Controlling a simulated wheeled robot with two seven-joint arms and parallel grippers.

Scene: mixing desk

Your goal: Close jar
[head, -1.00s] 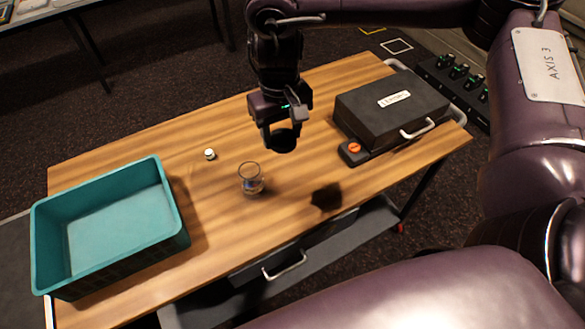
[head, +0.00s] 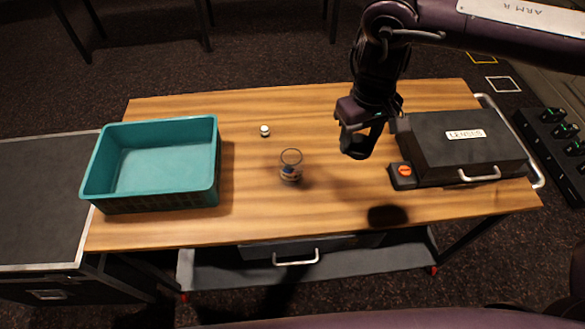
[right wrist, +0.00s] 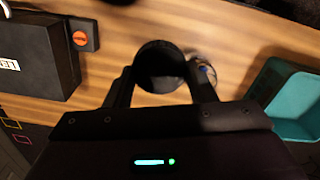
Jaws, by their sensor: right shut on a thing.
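The jar (head: 291,172) is a small clear glass without a lid on it, upright near the middle of the wooden table, with something small and dark inside. My right gripper (head: 358,140) is shut on a dark round lid (head: 355,150), held above the table to the right of the jar. In the right wrist view the lid (right wrist: 160,66) sits between the two fingers, and the jar (right wrist: 204,72) shows beside it, partly hidden behind the finger. My left gripper is in neither view.
A teal bin (head: 213,175) stands at the left of the table (head: 240,215). A black lens case (head: 445,150) and a small box with an orange button (head: 403,171) are at the right. A small white-topped item (head: 265,131) stands behind the jar.

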